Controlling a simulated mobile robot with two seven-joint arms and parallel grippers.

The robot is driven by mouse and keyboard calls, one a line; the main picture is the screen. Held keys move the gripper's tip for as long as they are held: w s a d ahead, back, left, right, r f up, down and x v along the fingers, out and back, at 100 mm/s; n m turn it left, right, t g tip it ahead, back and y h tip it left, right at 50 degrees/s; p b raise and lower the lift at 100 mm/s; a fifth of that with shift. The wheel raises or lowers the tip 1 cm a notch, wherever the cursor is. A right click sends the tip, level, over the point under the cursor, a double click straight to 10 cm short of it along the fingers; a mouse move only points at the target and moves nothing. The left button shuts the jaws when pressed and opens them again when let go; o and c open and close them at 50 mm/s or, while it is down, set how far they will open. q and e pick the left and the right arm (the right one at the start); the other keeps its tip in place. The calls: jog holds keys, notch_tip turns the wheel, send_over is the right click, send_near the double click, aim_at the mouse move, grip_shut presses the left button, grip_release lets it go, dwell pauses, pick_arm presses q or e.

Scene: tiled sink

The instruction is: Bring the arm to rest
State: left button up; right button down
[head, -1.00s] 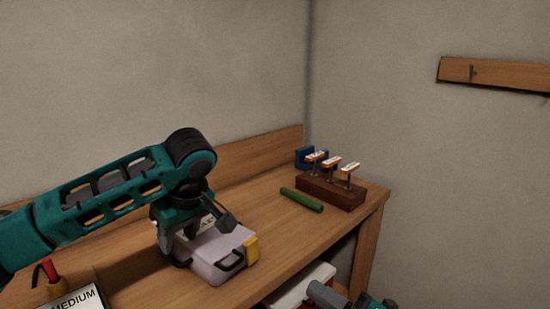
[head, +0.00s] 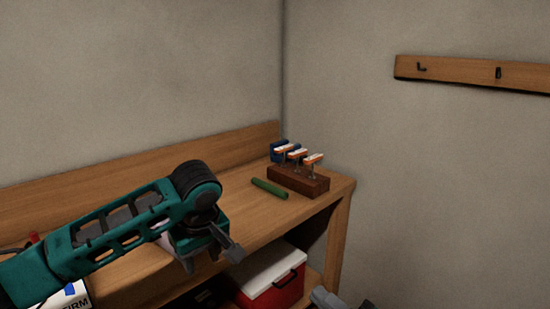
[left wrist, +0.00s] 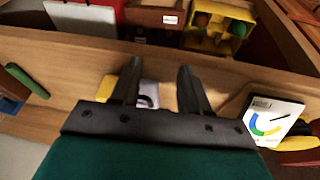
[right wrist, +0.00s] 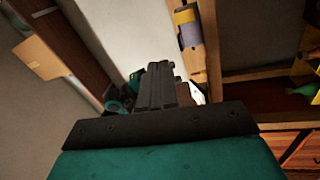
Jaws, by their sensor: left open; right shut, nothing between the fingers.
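My left gripper (head: 203,258) is open over the wooden bench in the head view. In the left wrist view its two fingers (left wrist: 158,72) stand apart with nothing gripped. Beyond them a pale lilac box (left wrist: 149,95) with a yellow part lies on the bench. In the head view my left arm hides most of this box (head: 162,243). My right gripper (right wrist: 158,75) is shut and empty in the right wrist view.
The wooden bench (head: 235,235) carries a green cylinder (head: 269,188) and a dark red-brown block (head: 300,181) with several white-topped pieces. A red cooler with a white lid (head: 272,275) stands below. A wall rail (head: 460,73) has hooks. The wall above is clear.

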pick_arm(q)
jog(key=s+d+f+m+t+h, duration=0.25)
jog(key=s+d+f+h, duration=0.2)
jog(key=f, duration=0.35)
jog(key=s+d+f+m+t+h, duration=0.1)
jog(key=s+d+f+m+h, duration=0.3)
jog(key=f, duration=0.4)
jog(key=s+a+f+m+t+y, duration=0.2)
jog(key=s+a+f, duration=0.1)
jog(key=s+a, duration=0.3)
jog(key=s+a+f+m+t+y, duration=0.2)
jog(key=s+a+f+y, duration=0.1)
jog(key=s+a, duration=0.3)
jog(key=shift+s+f+p, duration=0.4)
jog(key=shift+s+f, duration=0.25)
jog(key=shift+f, duration=0.1)
pick_arm(e)
jog(key=s+d+f+m+g+h, duration=0.1)
jog(key=s+d+f+m+h, duration=0.3)
jog(key=m, duration=0.7)
jog(key=s+d+f+m+g+h, duration=0.2)
jog(key=s+d+f+m+h, duration=0.2)
jog(key=s+f+m+h, duration=0.4)
jog(key=s+f+m, duration=0.3)
jog(key=s+f, duration=0.2)
jog(key=shift+d+m+g, duration=0.15)
jog(key=shift+m+g, duration=0.15)
